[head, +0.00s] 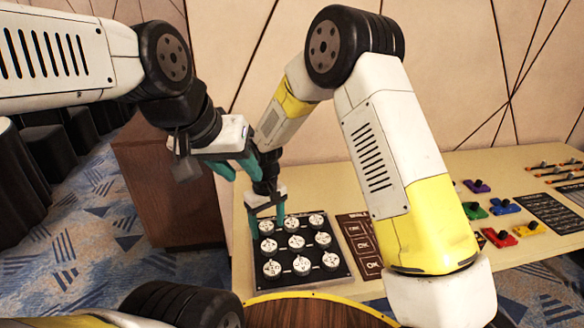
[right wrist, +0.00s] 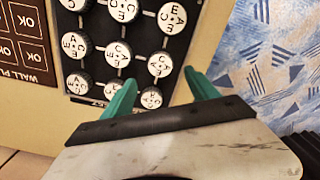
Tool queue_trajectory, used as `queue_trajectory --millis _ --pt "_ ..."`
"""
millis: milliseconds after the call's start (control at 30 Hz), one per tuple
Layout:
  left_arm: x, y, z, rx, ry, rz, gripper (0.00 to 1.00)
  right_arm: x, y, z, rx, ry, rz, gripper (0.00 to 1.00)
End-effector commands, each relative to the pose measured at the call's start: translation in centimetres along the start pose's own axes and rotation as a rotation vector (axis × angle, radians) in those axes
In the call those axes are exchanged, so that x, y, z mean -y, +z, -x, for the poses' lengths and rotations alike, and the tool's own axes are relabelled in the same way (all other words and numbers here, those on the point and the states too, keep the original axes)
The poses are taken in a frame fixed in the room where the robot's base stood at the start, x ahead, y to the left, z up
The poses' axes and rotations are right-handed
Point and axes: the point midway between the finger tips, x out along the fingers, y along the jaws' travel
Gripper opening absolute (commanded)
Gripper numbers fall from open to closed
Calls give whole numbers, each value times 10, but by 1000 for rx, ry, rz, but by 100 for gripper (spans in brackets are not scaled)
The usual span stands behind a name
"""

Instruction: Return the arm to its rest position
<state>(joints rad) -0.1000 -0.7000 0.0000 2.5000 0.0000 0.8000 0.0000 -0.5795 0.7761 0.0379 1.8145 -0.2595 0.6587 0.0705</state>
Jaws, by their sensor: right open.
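My right gripper (head: 267,222) is open above the far-left corner of a black panel (head: 345,272) of white round knobs (head: 296,242) on the table. In the right wrist view, the open teal fingers (right wrist: 160,92) extend over the panel's edge, around or above a corner knob (right wrist: 151,97); I cannot tell whether they touch it. The knobs carry letters such as A, C and E. My left gripper (head: 238,168) hangs higher, to the left of the right one, with its teal fingers apart and nothing visible between them.
The cream table (head: 240,225) also holds a brown panel of OK tiles (head: 357,243), coloured blocks (head: 503,206) and black boards (head: 553,213) at the right. A brown wooden cabinet (head: 165,185) stands left. Patterned carpet (head: 60,240) lies beyond. My right arm hides part of the table.

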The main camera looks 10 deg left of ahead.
Motion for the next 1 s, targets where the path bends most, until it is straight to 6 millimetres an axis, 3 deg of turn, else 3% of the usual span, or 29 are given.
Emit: queue_trajectory --millis 167,367,500,700,1000 --pt "0 0 0 0 0 0 36 -20 8 36 -39 0 -46 69" --pt "0 0 0 0 0 0 36 -63 48 123 -139 -1 -172 69" --pt "0 0 0 0 0 0 36 -87 90 178 -212 -1 -266 69" --pt "0 0 0 0 0 0 36 -106 160 238 -318 4 -396 69" --pt "0 0 0 0 0 0 36 -103 266 288 -483 18 -576 69"
